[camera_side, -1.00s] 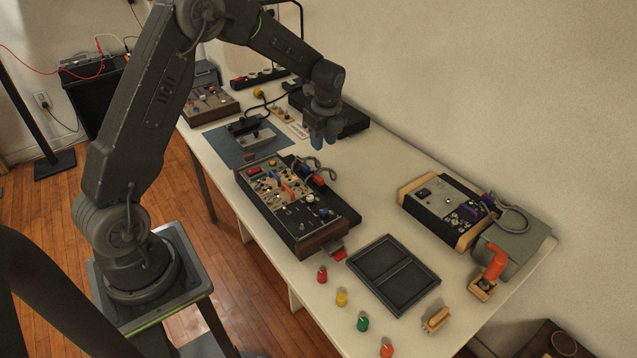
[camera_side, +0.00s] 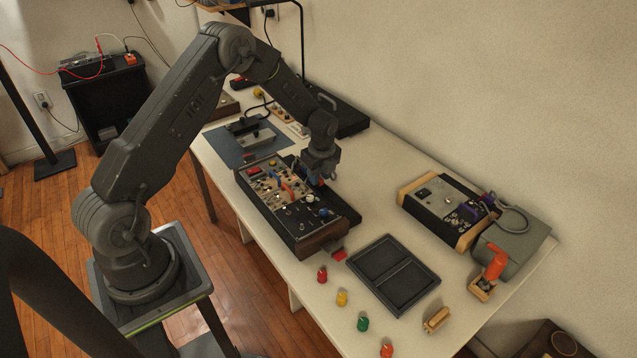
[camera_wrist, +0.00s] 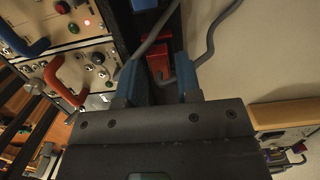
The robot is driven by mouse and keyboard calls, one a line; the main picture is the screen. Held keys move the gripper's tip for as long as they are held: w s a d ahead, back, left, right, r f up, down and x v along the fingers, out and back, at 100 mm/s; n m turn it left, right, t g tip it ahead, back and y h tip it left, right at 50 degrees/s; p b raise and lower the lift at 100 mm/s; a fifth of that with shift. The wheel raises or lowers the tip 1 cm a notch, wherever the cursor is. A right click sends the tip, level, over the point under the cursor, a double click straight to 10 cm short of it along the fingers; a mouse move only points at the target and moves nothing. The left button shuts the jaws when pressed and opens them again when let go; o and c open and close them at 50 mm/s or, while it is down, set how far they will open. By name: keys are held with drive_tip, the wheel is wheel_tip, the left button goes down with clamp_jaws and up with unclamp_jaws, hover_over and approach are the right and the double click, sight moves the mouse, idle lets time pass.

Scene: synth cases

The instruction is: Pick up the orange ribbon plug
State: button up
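My gripper (camera_side: 316,180) is low over the back edge of the wood-sided control panel (camera_side: 290,205). In the wrist view its two blue-padded fingers (camera_wrist: 160,74) are apart. A red-orange block (camera_wrist: 157,54), which looks like the orange ribbon plug, shows in the gap between and just beyond the fingers. A grey cable runs beside it, and another loops close to the right finger. Nothing is clearly gripped, and I cannot tell whether a finger touches the block. In the side view my gripper largely hides the plug area.
A red-orange looped lead (camera_wrist: 64,84) and a blue one (camera_wrist: 20,40) arch over the panel face, left of my gripper. A black two-part tray (camera_side: 393,274) stands in front right. A second panel (camera_side: 445,210) is to the right. The white table between them is mostly clear.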

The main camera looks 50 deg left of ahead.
drive_tip(key=shift+f, duration=0.5)
clamp_jaws()
drive_tip(key=shift+r, duration=0.1)
